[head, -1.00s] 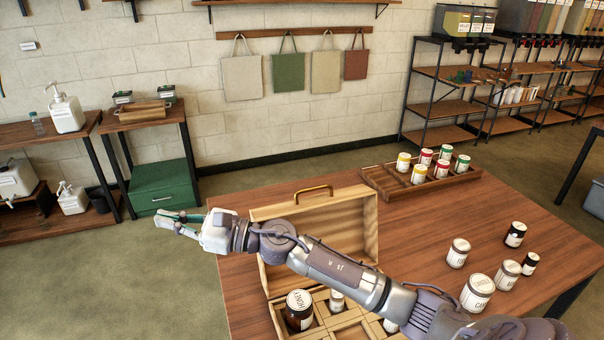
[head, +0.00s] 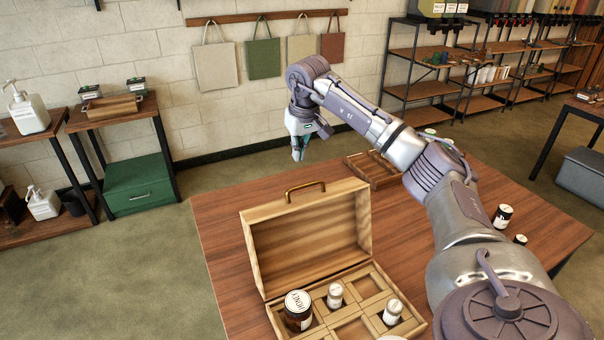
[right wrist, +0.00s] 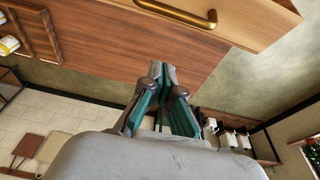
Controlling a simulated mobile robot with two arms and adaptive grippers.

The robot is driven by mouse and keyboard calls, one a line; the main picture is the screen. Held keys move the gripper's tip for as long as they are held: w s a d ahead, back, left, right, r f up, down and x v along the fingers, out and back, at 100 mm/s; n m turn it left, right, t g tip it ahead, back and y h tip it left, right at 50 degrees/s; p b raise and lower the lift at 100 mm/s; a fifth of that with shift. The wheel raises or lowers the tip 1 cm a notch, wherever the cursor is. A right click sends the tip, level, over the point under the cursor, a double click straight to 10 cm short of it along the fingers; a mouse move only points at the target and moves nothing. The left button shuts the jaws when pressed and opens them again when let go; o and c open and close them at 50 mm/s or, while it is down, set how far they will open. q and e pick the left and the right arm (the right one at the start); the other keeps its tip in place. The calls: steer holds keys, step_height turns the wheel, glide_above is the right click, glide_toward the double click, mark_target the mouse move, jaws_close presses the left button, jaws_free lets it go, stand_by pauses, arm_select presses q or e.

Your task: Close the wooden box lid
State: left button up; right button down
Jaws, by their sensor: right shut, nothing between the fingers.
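The wooden box stands on the brown table with its lid (head: 310,238) up, tilted back. A brass handle (head: 305,189) sits on the lid's top edge; it also shows in the right wrist view (right wrist: 185,14). The box base (head: 350,304) has compartments, with a honey jar (head: 298,310) and small white-lidded jars (head: 335,295) (head: 392,311) in some of them. My right gripper (head: 299,155) is shut and empty, pointing down behind and above the lid, apart from it. In the right wrist view its fingertips (right wrist: 163,70) are together. My left gripper is not in view.
A wooden tray (head: 372,172) lies at the table's back, partly behind my right arm. Dark-labelled jars (head: 502,216) stand on the right, partly hidden by my arm. The table (head: 225,215) is bare left of the lid.

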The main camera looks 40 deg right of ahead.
mark_target(304, 193)
steer(key=f+p, duration=0.1)
steer(key=f, duration=0.1)
steer(key=s+f+p, duration=0.1)
steer(key=f, duration=0.1)
steer(key=s+f+p, duration=0.1)
steer(key=f, duration=0.1)
steer(key=shift+s+a, duration=0.2)
steer(key=shift+a, duration=0.15)
steer(key=shift+w, duration=0.15)
